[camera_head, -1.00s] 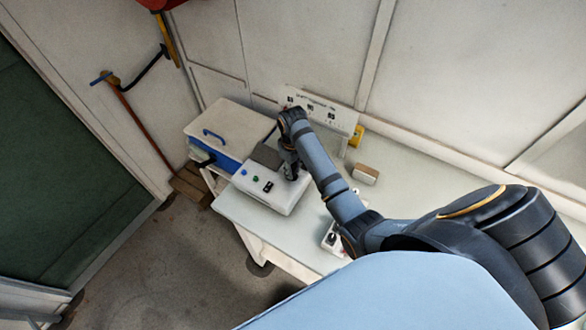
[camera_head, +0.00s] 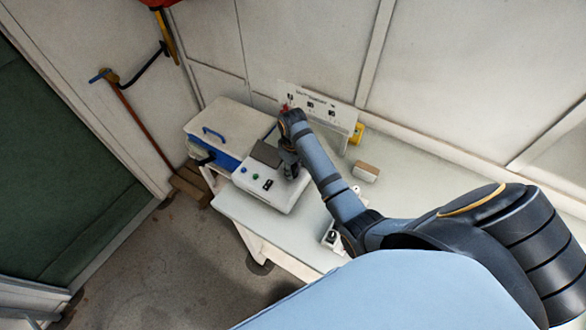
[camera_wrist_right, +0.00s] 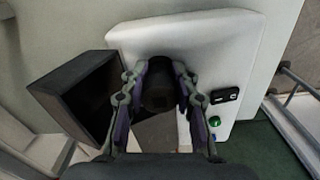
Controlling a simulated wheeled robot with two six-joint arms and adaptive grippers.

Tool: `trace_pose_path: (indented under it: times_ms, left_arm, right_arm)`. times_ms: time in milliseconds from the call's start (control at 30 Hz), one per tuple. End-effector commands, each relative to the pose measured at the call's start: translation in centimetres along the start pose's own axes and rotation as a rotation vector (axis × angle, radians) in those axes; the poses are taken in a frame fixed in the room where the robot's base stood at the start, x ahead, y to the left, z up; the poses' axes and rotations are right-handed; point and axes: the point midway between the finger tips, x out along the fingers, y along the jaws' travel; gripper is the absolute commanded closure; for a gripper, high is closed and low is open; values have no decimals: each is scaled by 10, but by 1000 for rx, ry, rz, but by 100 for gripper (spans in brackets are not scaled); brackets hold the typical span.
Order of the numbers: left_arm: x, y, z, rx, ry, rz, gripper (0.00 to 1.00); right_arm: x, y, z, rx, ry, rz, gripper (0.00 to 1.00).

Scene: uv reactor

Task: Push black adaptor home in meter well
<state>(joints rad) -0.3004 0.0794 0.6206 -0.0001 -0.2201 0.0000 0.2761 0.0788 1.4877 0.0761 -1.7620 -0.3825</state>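The white meter (camera_head: 268,188) sits on the table, with a green and a blue button on its top; it also shows in the right wrist view (camera_wrist_right: 228,60). The black adaptor (camera_wrist_right: 158,97) is a dark round piece at the meter's well, between the fingers of my right gripper (camera_wrist_right: 160,75). The fingers lie close along both its sides and appear shut on it. The well's rim and the adaptor's depth are hidden. In the head view my right gripper (camera_head: 290,170) points down over the meter's right part. My left gripper is not in view.
A dark open-sided box-like cover (camera_wrist_right: 85,95) stands beside the well. A white and blue cooler box (camera_head: 232,135) is to the left. A labelled white panel (camera_head: 322,112) stands behind, and a small brown-white box (camera_head: 366,172) lies right. The table (camera_head: 420,190) is clear further right.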

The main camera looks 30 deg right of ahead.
Motion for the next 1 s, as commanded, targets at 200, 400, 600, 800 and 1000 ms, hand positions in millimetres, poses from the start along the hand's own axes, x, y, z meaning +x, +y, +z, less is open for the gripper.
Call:
trace_pose_path:
  times_ms: [200, 400, 600, 800, 1000]
  left_arm:
    - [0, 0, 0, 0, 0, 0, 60]
    - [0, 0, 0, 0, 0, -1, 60]
    - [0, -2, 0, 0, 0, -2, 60]
    - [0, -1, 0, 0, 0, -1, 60]
    - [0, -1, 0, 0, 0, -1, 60]
  right_arm:
    - [0, 0, 0, 0, -1, -1, 45]
    - [0, 0, 0, 0, 0, -1, 45]
    - [-20, 1, -1, 0, 5, 2, 45]
    - [-58, 1, -1, 1, 2, 1, 45]
    - [-74, 0, 0, 1, -1, 0, 45]
